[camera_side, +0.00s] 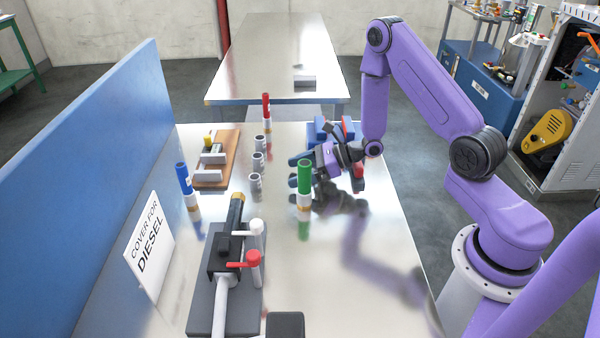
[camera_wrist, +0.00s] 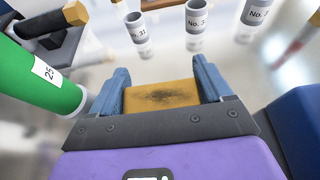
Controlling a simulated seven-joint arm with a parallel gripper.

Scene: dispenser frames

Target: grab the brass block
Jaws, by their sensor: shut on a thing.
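The brass block (camera_wrist: 160,96) is a yellow-brown piece with a dark smudge on its face. It sits between the two blue fingers of my gripper (camera_wrist: 162,80) in the wrist view, with a finger against each side. My gripper is shut on it. In the side view my gripper (camera_side: 298,163) is low over the right-centre of the steel table, behind the green cylinder. The block cannot be made out there. I cannot tell whether it touches the table.
The green cylinder (camera_side: 305,180) stands close beside my gripper. Several grey numbered tubes (camera_side: 257,162) and a red marker-like cylinder (camera_side: 266,112) stand to the left. Blue and red pieces (camera_side: 322,128) lie behind my gripper. A valve fixture (camera_side: 235,255) occupies the front left; the right front tabletop is clear.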

